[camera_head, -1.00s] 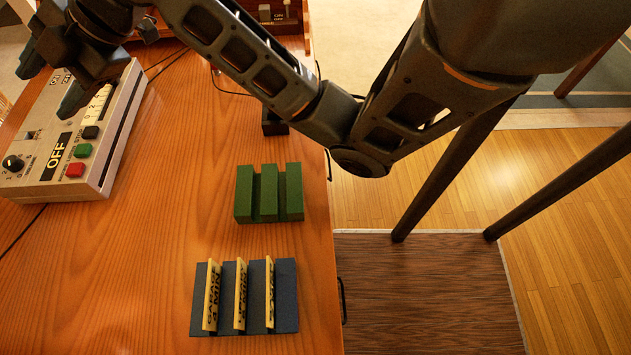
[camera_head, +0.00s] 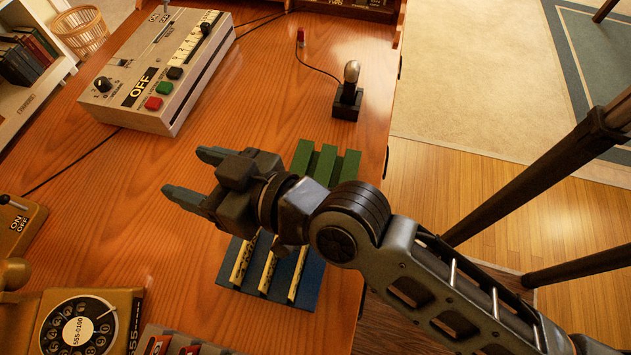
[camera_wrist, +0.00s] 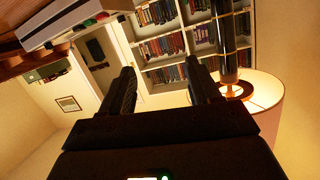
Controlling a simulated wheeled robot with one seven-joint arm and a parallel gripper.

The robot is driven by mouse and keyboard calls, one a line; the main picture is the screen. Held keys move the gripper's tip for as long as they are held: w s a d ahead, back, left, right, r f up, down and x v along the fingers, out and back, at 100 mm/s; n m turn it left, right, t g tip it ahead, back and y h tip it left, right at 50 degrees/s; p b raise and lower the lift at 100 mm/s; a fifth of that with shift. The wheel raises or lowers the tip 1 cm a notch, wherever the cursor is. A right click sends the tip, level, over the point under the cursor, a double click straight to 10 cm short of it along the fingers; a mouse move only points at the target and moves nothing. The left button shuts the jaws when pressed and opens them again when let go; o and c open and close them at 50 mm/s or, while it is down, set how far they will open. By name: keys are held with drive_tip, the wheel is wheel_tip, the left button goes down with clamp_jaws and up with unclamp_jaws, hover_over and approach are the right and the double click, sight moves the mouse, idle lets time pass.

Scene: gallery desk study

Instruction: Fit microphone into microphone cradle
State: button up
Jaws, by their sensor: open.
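A microphone (camera_head: 351,73) with a rounded metallic head stands upright at a small black block (camera_head: 347,103), which looks like the microphone cradle, near the desk's right edge. I cannot tell how deep it sits. A thin dark cord runs from it toward a small red-tipped piece (camera_head: 301,38). My gripper (camera_head: 194,177) is open and empty above the middle of the desk, to the left of and nearer than the microphone, pointing left. In the wrist view its two fingers (camera_wrist: 162,84) are apart with nothing between them. Neither microphone nor cradle shows there.
A grey control box (camera_head: 158,70) marked OFF stands at the back left. A green slotted block (camera_head: 328,160) and a blue rack (camera_head: 268,278) with yellow tags lie partly behind my arm. A rotary telephone (camera_head: 82,322) is at the front left. Bare wood lies left of my gripper.

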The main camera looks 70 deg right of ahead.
drive_tip(key=s+d+n, duration=0.1)
drive_tip(key=s+d, duration=0.1)
drive_tip(key=s, duration=0.9)
drive_tip(key=s+d+n+y, duration=0.1)
drive_tip(key=s+d, duration=0.1)
drive_tip(key=s, duration=0.8)
drive_tip(key=shift+s+f+g, duration=0.15)
drive_tip(key=shift+s+g, duration=0.15)
drive_tip(key=shift+s, duration=0.1)
